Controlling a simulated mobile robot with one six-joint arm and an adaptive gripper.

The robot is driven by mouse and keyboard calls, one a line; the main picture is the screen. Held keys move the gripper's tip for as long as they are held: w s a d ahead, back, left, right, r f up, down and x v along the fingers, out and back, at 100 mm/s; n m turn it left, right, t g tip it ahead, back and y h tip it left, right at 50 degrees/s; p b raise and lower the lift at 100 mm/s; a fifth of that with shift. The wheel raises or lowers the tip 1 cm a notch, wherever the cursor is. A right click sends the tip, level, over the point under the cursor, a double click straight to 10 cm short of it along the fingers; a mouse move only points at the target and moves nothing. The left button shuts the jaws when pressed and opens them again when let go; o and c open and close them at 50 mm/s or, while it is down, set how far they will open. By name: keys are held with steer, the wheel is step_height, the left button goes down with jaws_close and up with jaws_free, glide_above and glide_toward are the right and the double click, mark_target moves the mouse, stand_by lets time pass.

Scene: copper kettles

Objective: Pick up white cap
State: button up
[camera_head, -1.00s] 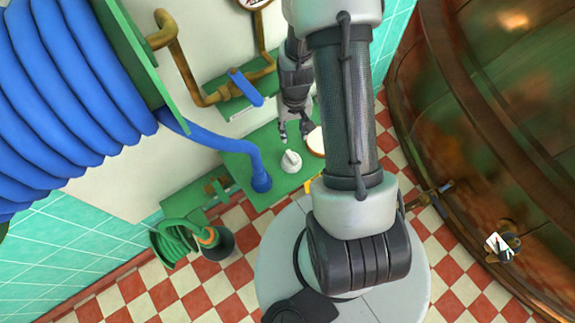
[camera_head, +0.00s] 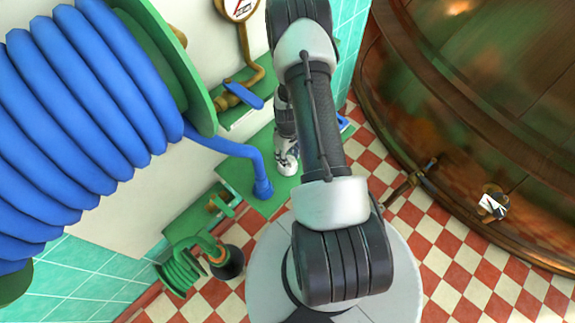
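The white cap (camera_head: 287,168) is on the green shelf (camera_head: 240,178), just right of the end of the blue hose. My gripper (camera_head: 286,158) is down at the cap, over or around it. Its fingers and the cap overlap in this small, dark patch, so I cannot tell whether the fingers are open or shut on it. My own arm hides part of the shelf to the right of the cap.
A large blue hose reel (camera_head: 80,120) fills the left. A valve with a blue handle (camera_head: 246,95) and a gauge (camera_head: 240,8) are on the wall behind. A big copper kettle (camera_head: 480,110) stands at the right. A green coiled hose (camera_head: 180,276) is below left.

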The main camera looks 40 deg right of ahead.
steer(key=shift+f, duration=0.8)
steer(key=shift+r, duration=0.1)
jaws_close()
